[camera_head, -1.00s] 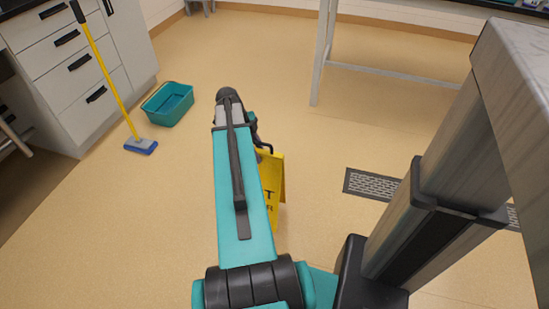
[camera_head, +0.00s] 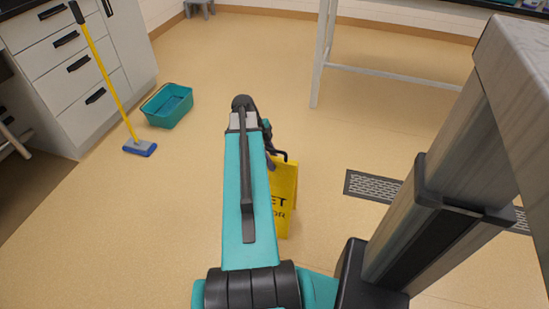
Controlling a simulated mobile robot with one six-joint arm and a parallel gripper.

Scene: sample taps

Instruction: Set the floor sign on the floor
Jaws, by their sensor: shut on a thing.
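The yellow floor sign (camera_head: 284,187) shows in the head view just right of my teal arm, with dark lettering on its face. My arm covers its left part. My gripper (camera_head: 272,160) is at the sign's dark top handle, shut on it and partly hidden behind my arm. The sign hangs upright below my gripper. I cannot tell whether its lower edge touches the tan floor (camera_head: 330,240).
A teal bucket (camera_head: 168,105) and a yellow-handled mop (camera_head: 140,147) stand at the left by white drawers (camera_head: 75,70). A floor grate (camera_head: 375,186) lies to the right. A table frame (camera_head: 322,60) stands behind. Open floor surrounds the sign.

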